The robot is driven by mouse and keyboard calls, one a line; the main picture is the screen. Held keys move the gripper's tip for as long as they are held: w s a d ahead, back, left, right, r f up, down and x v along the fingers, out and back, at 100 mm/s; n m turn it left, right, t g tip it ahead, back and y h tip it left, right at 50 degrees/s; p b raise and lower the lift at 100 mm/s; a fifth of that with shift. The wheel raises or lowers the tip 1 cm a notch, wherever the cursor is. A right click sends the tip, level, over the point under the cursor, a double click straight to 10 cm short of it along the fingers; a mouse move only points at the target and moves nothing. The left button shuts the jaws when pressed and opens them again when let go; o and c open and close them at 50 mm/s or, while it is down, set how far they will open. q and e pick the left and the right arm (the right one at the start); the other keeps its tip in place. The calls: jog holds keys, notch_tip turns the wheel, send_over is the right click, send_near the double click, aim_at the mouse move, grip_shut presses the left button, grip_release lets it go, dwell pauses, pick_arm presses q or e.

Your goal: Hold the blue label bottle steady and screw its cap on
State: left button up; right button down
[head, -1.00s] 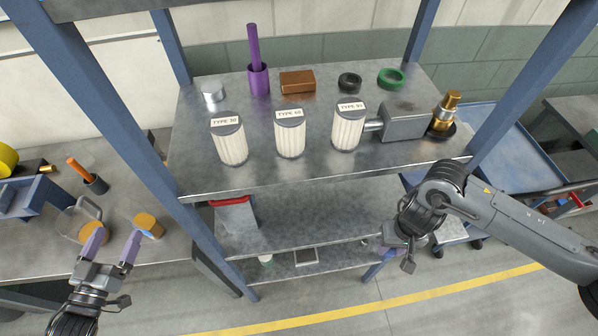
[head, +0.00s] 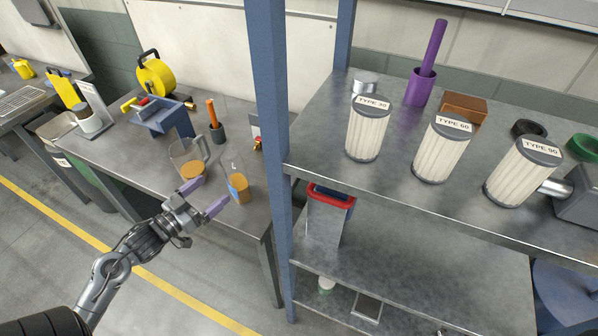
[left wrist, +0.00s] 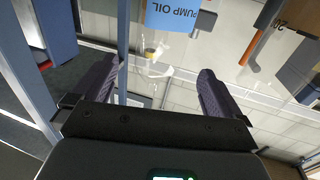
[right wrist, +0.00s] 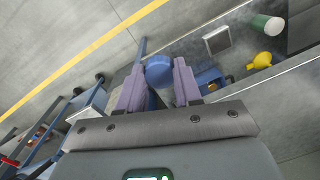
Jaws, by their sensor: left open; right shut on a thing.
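The bottle (head: 238,187), with amber liquid in its lower part, stands upright on the workbench at left in the head view. Its blue label (left wrist: 180,14), reading "PUMP OIL", shows at the top of the left wrist view, beyond my fingertips. My left gripper (head: 211,193) is open and empty, close to the bottle on its near left side, not closed around it. My right arm is outside the head view.
A clear jug (head: 190,165) with amber liquid stands just left of the bottle. A blue vise (head: 160,117), yellow reel (head: 155,73) and dark cup (head: 217,133) with an orange-handled tool are behind. A blue shelf post (head: 268,130) rises to the bottle's right.

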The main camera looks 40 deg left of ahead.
aim_at(227, 178)
pick_arm(q)
jog(key=shift+w, duration=0.1)
jog(key=w, duration=0.6)
jog(key=shift+w+a+b, duration=0.3)
jog(key=shift+w+b, duration=0.05)
jog(key=shift+b, duration=0.05)
pick_arm(e)
jog(key=shift+f, duration=0.4)
jog(key=shift+f+b, duration=0.45)
jog(key=shift+f, duration=0.05)
pick_arm(q)
jog(key=w, duration=0.5)
jog(key=shift+a+f, duration=0.3)
jog(key=shift+a, duration=0.05)
jog(key=c, duration=1.1)
